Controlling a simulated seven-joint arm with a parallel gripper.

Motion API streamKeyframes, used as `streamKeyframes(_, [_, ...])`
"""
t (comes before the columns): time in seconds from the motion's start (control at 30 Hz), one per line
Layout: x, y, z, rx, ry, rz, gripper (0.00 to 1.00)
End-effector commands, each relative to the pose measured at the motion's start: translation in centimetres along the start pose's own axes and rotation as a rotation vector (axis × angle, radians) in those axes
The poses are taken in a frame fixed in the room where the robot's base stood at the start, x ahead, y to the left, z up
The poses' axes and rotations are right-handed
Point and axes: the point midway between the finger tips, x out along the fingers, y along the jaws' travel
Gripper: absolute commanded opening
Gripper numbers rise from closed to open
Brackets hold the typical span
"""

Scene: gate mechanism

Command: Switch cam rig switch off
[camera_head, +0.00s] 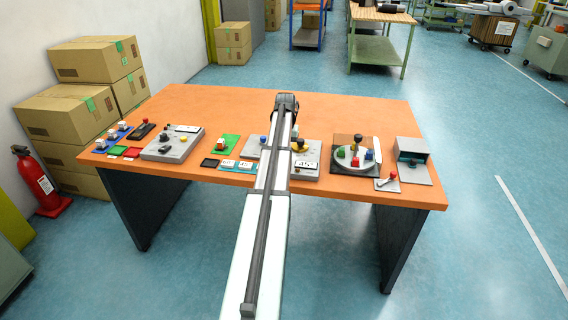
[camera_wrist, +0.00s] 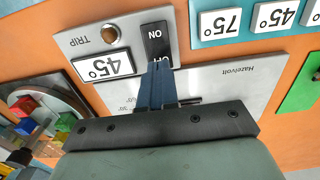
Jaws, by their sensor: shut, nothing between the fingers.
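In the wrist view, a black rocker switch (camera_wrist: 155,38) sits on a light grey panel (camera_wrist: 185,22), beside a white "45°" card and a "TRIP" lamp. ON is readable on the switch, upside down in this view; the other marking is partly hidden by my fingertips. My gripper (camera_wrist: 161,66) is shut and empty, its blue fingers at the switch's lower end in the picture. I cannot tell whether they touch it. In the head view, the grey rig (camera_head: 305,172) shows on both sides of my arm, which hides the switch and fingers.
A turntable with coloured blocks (camera_head: 355,155) and a lever plate (camera_head: 388,184) stand to the right on the orange table (camera_head: 345,108). Angle cards (camera_head: 228,165) and a green mat (camera_head: 225,144) lie left of my arm. The table's back is mostly clear.

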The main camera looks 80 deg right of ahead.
Motion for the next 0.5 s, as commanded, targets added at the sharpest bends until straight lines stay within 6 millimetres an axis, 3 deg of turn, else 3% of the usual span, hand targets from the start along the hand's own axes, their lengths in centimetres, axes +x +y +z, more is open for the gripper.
streamKeyframes(0.5, [0.55,0.0,-0.01,0.0,0.0,0.0,0.0])
